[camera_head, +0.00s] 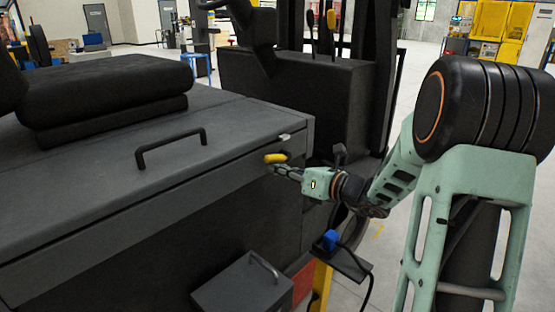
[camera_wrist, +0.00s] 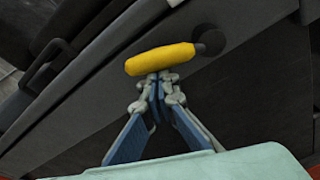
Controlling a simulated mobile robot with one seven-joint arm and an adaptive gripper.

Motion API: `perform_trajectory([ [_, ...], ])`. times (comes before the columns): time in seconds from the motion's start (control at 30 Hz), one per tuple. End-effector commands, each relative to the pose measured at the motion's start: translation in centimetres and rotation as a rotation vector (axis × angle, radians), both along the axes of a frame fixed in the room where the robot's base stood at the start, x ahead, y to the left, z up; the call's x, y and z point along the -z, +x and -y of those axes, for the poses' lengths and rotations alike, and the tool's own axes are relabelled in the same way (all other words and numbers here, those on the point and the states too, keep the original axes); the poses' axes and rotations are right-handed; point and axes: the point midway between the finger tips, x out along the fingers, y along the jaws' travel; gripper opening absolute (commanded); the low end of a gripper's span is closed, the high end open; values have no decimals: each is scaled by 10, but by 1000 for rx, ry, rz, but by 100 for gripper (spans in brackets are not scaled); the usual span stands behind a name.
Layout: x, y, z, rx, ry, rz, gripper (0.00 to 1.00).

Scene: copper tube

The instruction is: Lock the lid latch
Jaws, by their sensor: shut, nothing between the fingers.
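The lid latch is a short yellow handle (camera_head: 275,158) on the upper right of the dark grey box's side, just below the lid edge. In the wrist view the yellow handle (camera_wrist: 160,59) lies nearly level, slightly tilted, with a round dark pivot (camera_wrist: 211,42) at its right end. My gripper (camera_head: 279,170) reaches in from the right with its fingertips just below the handle. In the wrist view my gripper (camera_wrist: 158,82) is shut and empty, its tips right at the handle's lower edge. I cannot tell whether they touch it.
The lid (camera_head: 100,170) is down on the box and carries a black bar handle (camera_head: 171,148). A small metal catch (camera_head: 285,137) shows at its right edge. A black seat (camera_head: 105,90) rests on top.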

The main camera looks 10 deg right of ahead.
Motion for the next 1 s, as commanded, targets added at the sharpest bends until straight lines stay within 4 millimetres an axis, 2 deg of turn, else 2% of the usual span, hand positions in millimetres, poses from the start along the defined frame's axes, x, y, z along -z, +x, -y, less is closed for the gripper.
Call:
perform_trajectory([
  [0.03,-15,1,1,1,38,-25,0],
  [0.1,-19,1,1,1,89,-61,0],
  [0.73,-53,11,15,3,553,-396,0],
  [1.0,-61,18,26,3,751,-540,0],
])
